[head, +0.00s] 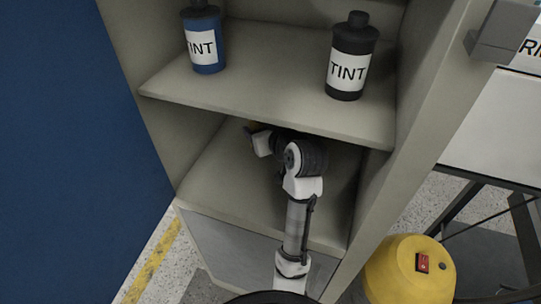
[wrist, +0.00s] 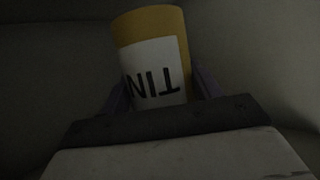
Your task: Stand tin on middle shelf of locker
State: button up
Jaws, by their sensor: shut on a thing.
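A yellow tin (wrist: 150,24) with a white label, its letters upside down in the wrist view, sits between the fingers of my gripper (wrist: 160,88). My gripper is shut on it. In the head view my gripper (head: 259,138) is deep inside the locker (head: 420,110), in the bay under the shelf (head: 260,94) that bears two other tins. Only a sliver of the yellow tin (head: 254,127) shows there, below that shelf's front edge. The bay's floor (head: 215,185) lies below my arm. I cannot tell whether the tin touches it.
A blue tin (head: 206,40) and a black tin (head: 350,62) stand upright on the shelf above my arm. Locker walls close in on both sides. A blue panel (head: 65,130) is at left. A yellow rounded machine (head: 410,268) and a dark stand (head: 465,215) are at right.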

jog(key=shift+f+b, duration=4.05)
jog(key=shift+f, duration=0.55)
jog(key=shift+f, duration=0.1)
jog(key=o, duration=1.7)
jog(key=shift+c, duration=0.2)
jog(key=shift+f, duration=0.1)
jog(key=shift+s+d+r, duration=0.1)
jog(key=shift+s+r, duration=0.05)
jog(key=shift+r, duration=0.1)
jog(key=p+v, duration=0.3)
jog(key=v, duration=0.6)
jog(key=shift+r+p, duration=0.35)
jog(key=shift+r, duration=0.05)
